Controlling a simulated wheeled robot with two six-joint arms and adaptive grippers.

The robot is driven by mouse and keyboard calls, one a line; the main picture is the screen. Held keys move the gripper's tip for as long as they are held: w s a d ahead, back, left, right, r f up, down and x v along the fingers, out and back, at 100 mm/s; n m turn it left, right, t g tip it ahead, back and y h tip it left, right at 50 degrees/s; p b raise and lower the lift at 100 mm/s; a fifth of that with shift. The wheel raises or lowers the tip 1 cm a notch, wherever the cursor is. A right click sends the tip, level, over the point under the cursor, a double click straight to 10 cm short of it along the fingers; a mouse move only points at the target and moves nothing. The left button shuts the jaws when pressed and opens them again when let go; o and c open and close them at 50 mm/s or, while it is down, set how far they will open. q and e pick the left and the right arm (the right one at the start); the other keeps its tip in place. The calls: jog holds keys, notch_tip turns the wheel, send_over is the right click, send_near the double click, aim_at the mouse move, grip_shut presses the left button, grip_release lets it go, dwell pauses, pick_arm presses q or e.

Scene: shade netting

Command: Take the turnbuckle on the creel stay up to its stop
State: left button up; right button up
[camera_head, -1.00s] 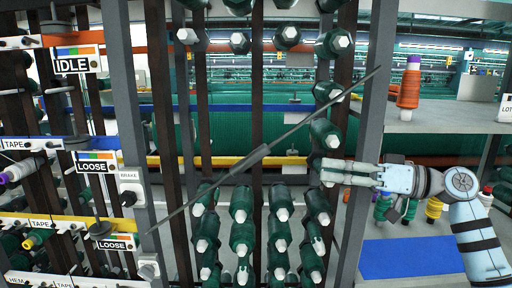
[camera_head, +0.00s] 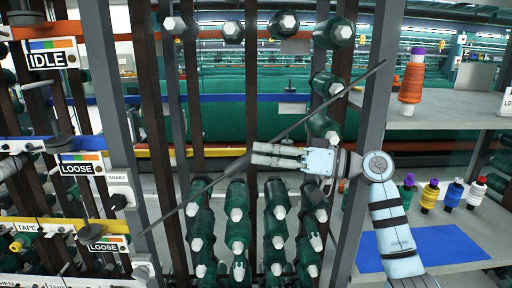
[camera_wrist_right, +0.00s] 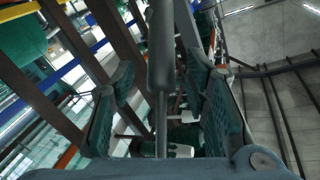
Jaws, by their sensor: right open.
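The creel stay (camera_head: 340,95) is a thin dark rod running diagonally across the creel front, from upper right to lower left. Its turnbuckle (camera_head: 235,167) is the thicker dark sleeve near the rod's middle, partly hidden by my right gripper (camera_head: 253,154). In the right wrist view the turnbuckle (camera_wrist_right: 160,50) stands upright, with the thin rod below it, in line with the gap between the open fingers of my right gripper (camera_wrist_right: 160,105). A gap shows on both sides, with no finger visibly touching it. My left gripper is out of view.
Green yarn packages (camera_head: 237,215) sit in rows behind the stay. Dark creel posts (camera_head: 365,150) stand around it. At the left are IDLE (camera_head: 52,54) and LOOSE (camera_head: 82,164) signs and a brake box (camera_head: 121,198). A shelf (camera_head: 450,120) with an orange cone (camera_head: 412,80) stands right.

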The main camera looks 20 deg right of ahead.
aim_at(246, 161)
jog(key=shift+x, duration=1.4)
jog(key=shift+s, duration=0.1)
jog(key=shift+c, duration=0.3)
grip_shut()
